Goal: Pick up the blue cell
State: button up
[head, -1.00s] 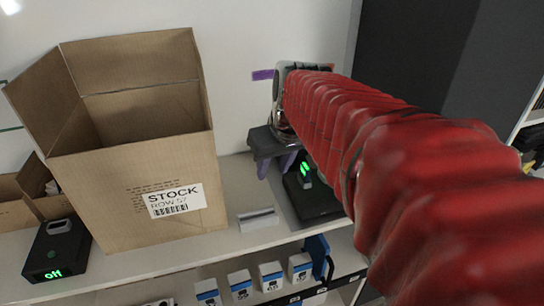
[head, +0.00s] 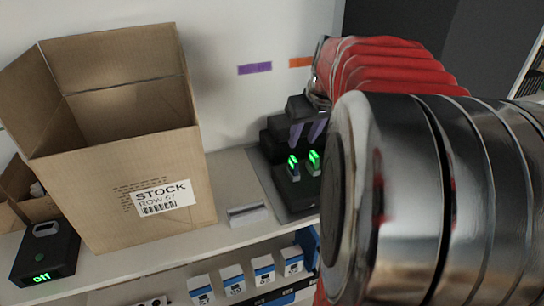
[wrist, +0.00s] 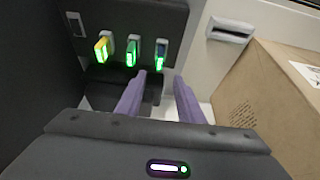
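A black dock (head: 285,195) stands on the shelf at the back, right of the carton. Lit cells show in it: in the wrist view a yellow one (wrist: 103,47), a green-looking one (wrist: 133,50) and a bluish one (wrist: 161,52), which seems to be the blue cell. The green glow makes the colours hard to tell. In the head view the two visible cells (head: 294,168) glow green. My gripper (wrist: 160,76) is open and empty, its purple fingers apart, close to the dock near the bluish cell. It also shows in the head view (head: 305,143).
A large open carton (head: 130,195) stands left of the dock. A small grey slotted block (head: 247,214) lies between them. A black unit reading "off" (head: 45,255) is at far left. Boxes line the lower shelf (head: 235,283). Purple and orange tags mark the wall.

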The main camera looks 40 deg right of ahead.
aim_at(294, 159)
jog(key=x, duration=0.7)
jog(key=shift+w+f, duration=0.15)
jog(key=shift+f, duration=0.15)
jog(key=shift+x, duration=2.65)
jog(key=shift+d, duration=0.1)
jog(key=shift+c, duration=0.2)
grip_shut()
